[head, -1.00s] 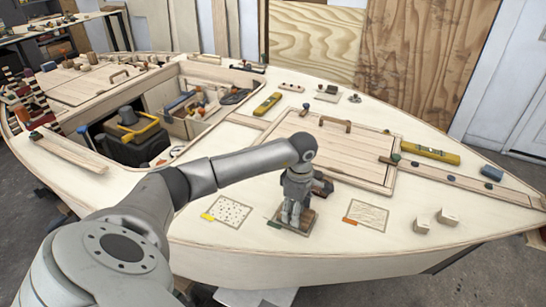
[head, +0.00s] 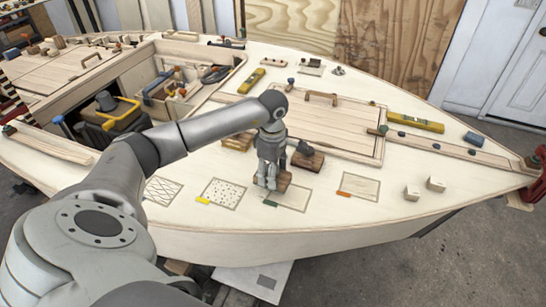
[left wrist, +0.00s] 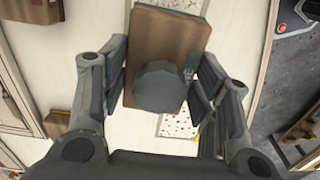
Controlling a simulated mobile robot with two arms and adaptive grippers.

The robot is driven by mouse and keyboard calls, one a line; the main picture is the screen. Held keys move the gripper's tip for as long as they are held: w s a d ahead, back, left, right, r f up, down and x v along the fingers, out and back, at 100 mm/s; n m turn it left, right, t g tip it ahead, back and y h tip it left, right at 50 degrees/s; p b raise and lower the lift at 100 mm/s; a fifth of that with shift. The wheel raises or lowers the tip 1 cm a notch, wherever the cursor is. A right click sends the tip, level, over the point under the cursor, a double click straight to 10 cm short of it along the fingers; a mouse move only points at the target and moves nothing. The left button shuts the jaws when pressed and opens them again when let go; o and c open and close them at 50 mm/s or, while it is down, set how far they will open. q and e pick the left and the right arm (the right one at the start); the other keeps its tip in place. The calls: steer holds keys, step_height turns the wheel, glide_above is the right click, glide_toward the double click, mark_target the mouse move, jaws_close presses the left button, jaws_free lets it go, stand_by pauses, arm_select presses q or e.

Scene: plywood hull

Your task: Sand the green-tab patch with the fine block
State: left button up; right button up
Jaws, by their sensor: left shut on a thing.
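My left gripper (head: 270,178) is shut on the grey round knob of a brown sanding block (head: 284,181). The block also shows in the left wrist view (left wrist: 150,45), with the knob (left wrist: 160,88) between the fingers. The green tab (head: 270,203) shows at the patch's front left corner. My right gripper is not in view.
Other brown blocks (head: 310,160) and (head: 237,141) stand behind the held block. A yellow-tab dotted patch (head: 223,194) lies left, an orange-tab patch (head: 360,186) right. A hatch (head: 330,125) with a handle lies behind.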

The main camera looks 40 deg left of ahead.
arm_select(q)
step_height(320, 180, up, 2)
steer(key=shift+a+p, duration=0.1)
steer(key=shift+p, duration=0.3)
steer(key=shift+a+r+p, duration=0.1)
steer(key=shift+r+p, duration=0.35)
steer(key=shift+r, duration=0.7)
